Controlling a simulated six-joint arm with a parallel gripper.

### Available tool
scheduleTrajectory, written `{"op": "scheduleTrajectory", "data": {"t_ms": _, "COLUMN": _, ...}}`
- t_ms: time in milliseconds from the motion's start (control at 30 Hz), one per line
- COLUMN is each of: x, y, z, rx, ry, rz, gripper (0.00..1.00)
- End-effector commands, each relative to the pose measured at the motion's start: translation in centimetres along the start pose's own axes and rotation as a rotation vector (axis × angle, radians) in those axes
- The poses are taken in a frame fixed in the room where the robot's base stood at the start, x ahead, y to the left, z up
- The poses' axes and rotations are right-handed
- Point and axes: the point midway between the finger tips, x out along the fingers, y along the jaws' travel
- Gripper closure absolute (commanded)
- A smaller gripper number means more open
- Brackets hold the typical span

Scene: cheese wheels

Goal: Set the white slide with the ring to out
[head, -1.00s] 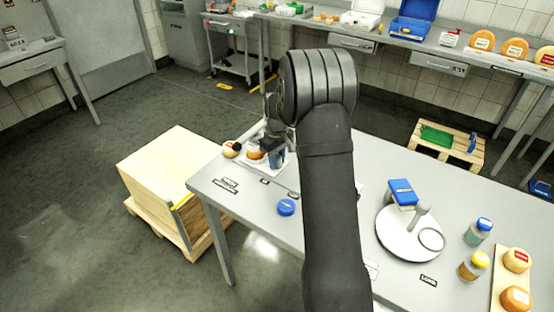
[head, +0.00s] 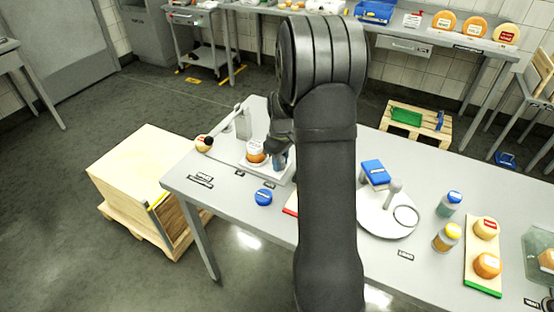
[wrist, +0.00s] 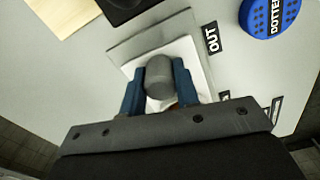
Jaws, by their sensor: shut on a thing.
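The white slide (wrist: 183,50) lies on a flat grey plate (wrist: 124,45) in the wrist view, beside the OUT label (wrist: 212,38). A grey upright cylinder (wrist: 159,75) stands between the blue fingers of my gripper (wrist: 160,88), which are shut on it. No ring can be made out; the fingers and wrist hide part of the slide. In the head view my gripper (head: 280,158) is at the plate (head: 228,152), right of a white and orange cheese (head: 257,153). The front small label (head: 268,184) is too small to read there.
A blue disc (head: 263,198) lies in front of the plate; it also shows in the wrist view (wrist: 270,16). A white round stand (head: 386,222) and two jars stand right of my arm.

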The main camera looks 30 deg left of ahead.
Motion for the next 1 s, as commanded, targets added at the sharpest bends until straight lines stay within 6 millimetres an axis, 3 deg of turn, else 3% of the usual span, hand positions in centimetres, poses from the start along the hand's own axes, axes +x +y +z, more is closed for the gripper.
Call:
{"op": "scheduleTrajectory", "data": {"t_ms": 33, "x": 0.0, "y": 0.2, "z": 0.5, "rx": 0.002, "ry": -0.010, "rz": -0.001, "gripper": 1.00}}
{"op": "scheduleTrajectory", "data": {"t_ms": 67, "x": 0.0, "y": 0.2, "z": 0.5, "rx": 0.002, "ry": -0.010, "rz": -0.001, "gripper": 0.68}}
{"op": "scheduleTrajectory", "data": {"t_ms": 167, "x": 0.0, "y": 0.2, "z": 0.5, "rx": 0.002, "ry": -0.010, "rz": -0.001, "gripper": 0.50}}
{"op": "scheduleTrajectory", "data": {"t_ms": 567, "x": -0.8, "y": 0.1, "z": 0.3, "rx": 0.001, "ry": -0.006, "rz": 0.000, "gripper": 0.50}}
{"op": "scheduleTrajectory", "data": {"t_ms": 767, "x": -4.7, "y": 0.2, "z": 0.2, "rx": 0.001, "ry": -0.003, "rz": 0.003, "gripper": 0.50}}
{"op": "scheduleTrajectory", "data": {"t_ms": 1000, "x": -10.7, "y": 0.2, "z": 0.2, "rx": 0.001, "ry": -0.003, "rz": 0.003, "gripper": 0.50}}
